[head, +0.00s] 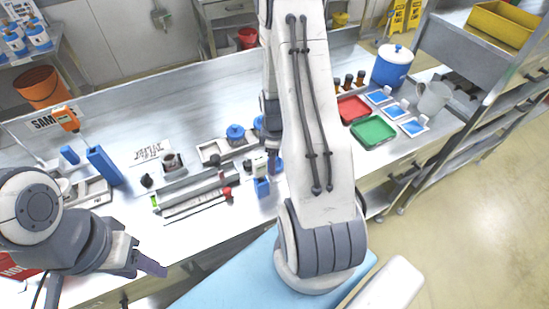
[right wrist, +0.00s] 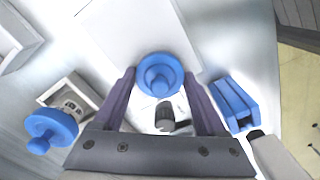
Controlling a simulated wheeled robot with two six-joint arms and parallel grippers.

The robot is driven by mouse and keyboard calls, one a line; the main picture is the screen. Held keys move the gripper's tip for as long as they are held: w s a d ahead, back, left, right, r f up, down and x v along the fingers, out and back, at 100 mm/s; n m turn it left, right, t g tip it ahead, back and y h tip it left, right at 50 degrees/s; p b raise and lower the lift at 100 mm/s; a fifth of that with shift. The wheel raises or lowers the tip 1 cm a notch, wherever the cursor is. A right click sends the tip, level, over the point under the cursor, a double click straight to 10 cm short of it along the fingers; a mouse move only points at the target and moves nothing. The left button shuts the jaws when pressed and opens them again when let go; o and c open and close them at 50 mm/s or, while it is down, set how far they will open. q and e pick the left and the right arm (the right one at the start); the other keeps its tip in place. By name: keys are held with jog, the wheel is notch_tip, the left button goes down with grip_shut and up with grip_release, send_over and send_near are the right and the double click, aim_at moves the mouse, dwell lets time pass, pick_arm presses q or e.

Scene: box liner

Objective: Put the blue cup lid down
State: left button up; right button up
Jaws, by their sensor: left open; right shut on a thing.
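The blue cup lid (right wrist: 160,76), round with a raised knob, sits between the two fingertips of my right gripper (right wrist: 159,84), which is shut on it. In the head view a small part of the held lid (head: 259,122) shows beside my right arm, which hides most of that gripper. I cannot tell whether the lid touches the surface below. A second blue lid (head: 235,131) stands to its left by a grey tray, and also shows at lower left in the right wrist view (right wrist: 51,129). My left gripper (head: 150,265) is open and empty at the bench's front edge.
A small blue holder (right wrist: 236,103) stands right of the held lid in the wrist view. A dark-topped item (right wrist: 165,116) is between the fingers. Red (head: 352,109) and green trays (head: 373,131) lie right of my arm.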

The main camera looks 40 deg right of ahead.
jog(key=shift+f, duration=0.25)
jog(key=shift+f, duration=0.15)
jog(key=o, duration=1.2)
jog(key=shift+r, duration=0.2)
jog(key=shift+r, duration=0.55)
notch_tip(320, 180, up, 11)
jog(key=shift+r+b, duration=0.1)
jog(key=shift+b, duration=0.95)
jog(key=shift+s, duration=0.1)
